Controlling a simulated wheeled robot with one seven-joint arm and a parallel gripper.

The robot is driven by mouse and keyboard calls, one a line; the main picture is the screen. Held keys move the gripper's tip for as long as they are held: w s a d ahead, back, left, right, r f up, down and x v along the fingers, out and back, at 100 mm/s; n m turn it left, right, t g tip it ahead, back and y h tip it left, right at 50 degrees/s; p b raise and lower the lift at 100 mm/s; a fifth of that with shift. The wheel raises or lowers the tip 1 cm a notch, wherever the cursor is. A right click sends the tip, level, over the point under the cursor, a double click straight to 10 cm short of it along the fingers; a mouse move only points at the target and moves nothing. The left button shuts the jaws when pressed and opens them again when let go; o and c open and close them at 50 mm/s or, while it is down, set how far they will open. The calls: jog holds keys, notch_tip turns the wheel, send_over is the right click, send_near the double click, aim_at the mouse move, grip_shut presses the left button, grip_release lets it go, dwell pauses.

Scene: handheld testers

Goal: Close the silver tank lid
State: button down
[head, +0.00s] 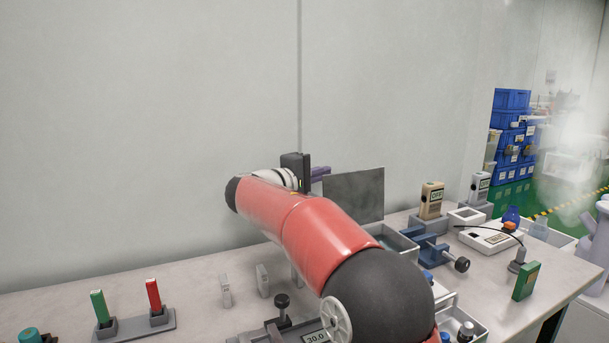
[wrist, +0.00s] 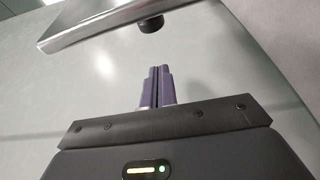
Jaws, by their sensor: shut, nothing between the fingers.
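The silver tank (head: 402,240) stands on the bench right of my arm, partly hidden by it. Its lid, a flat grey panel (head: 355,193), stands upright and open at the back of the tank. In the wrist view a silver plate with a bright edge (wrist: 92,25), which looks like the lid, crosses the top, with a black knob (wrist: 150,24) on it. My gripper (head: 325,172) is at the upper left of the lid. Its purple fingers are shut together and empty (wrist: 158,72), and appear apart from the plate and knob.
A blue vise (head: 432,250) and handheld testers (head: 432,201) stand right of the tank. Green and red testers (head: 153,295) sit in a grey stand at the front left. A wall (head: 150,120) rises behind the bench. The bench's back left is clear.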

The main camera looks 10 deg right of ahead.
aim_at(332, 177)
jog(key=s+d, duration=0.2)
jog(key=s, duration=0.1)
jog(key=shift+s+r, duration=0.15)
jog(key=shift+s+b, duration=0.1)
jog(key=shift+b, duration=0.35)
